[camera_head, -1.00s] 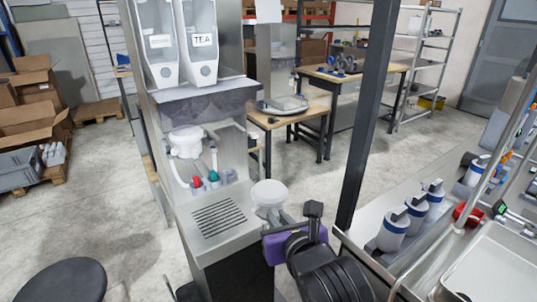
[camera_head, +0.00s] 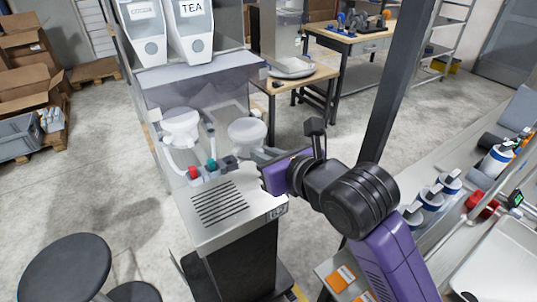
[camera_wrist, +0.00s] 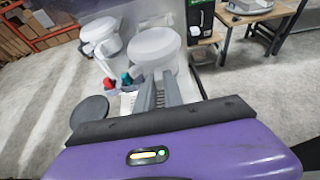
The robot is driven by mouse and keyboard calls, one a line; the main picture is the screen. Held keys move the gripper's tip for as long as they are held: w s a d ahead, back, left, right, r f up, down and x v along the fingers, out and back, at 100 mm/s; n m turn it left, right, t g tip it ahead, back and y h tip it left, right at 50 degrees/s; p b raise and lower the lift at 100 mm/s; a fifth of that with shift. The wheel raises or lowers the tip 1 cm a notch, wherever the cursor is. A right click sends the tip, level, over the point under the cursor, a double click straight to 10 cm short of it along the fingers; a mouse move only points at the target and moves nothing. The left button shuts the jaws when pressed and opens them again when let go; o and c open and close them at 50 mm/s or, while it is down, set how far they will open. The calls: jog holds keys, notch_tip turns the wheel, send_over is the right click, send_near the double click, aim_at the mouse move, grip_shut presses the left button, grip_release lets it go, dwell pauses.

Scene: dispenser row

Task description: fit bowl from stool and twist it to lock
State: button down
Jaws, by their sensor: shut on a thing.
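The white bowl (camera_head: 247,130) is held in my gripper (camera_head: 262,153) at the right of the dispenser (camera_head: 205,90), beside another white bowl (camera_head: 181,127) on the dispenser's left side. In the wrist view, the held bowl (camera_wrist: 155,48) is at the finger ends (camera_wrist: 160,92), and the other bowl (camera_wrist: 98,30) is up and left of it. The held bowl looks roughly level. I cannot tell whether it touches the dispenser's mount. The dark round stool (camera_head: 65,268) at the lower left has a bare top.
Red and teal knobs (camera_head: 204,170) sit low on the dispenser front, close to the bowls, above a slotted drip tray (camera_head: 219,203). A counter with bottles (camera_head: 440,190) lies at the right.

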aim_at(255, 143)
jog(key=shift+w+a+p, duration=0.65)
jog(key=shift+w+a, duration=0.1)
jog(key=shift+w, duration=0.35)
jog(key=shift+w+a+p, duration=0.6)
jog(key=shift+w+a, duration=0.15)
jog(key=shift+w, duration=0.35)
jog(key=shift+w+a+p, duration=0.2)
jog(key=shift+w+a, duration=0.25)
jog(key=shift+w, duration=0.25)
jog(key=shift+w+a+p, duration=0.2)
jog(key=shift+w+a, duration=0.3)
jog(key=shift+w, duration=0.25)
jog(key=shift+w+a+p, duration=0.2)
jog(key=shift+w+a, duration=0.25)
jog(key=shift+w, duration=0.25)
jog(key=shift+s+f+b, duration=0.1)
jog(key=shift+f+b, duration=0.05)
jog(key=shift+b, duration=0.3)
jog(key=shift+d, duration=0.1)
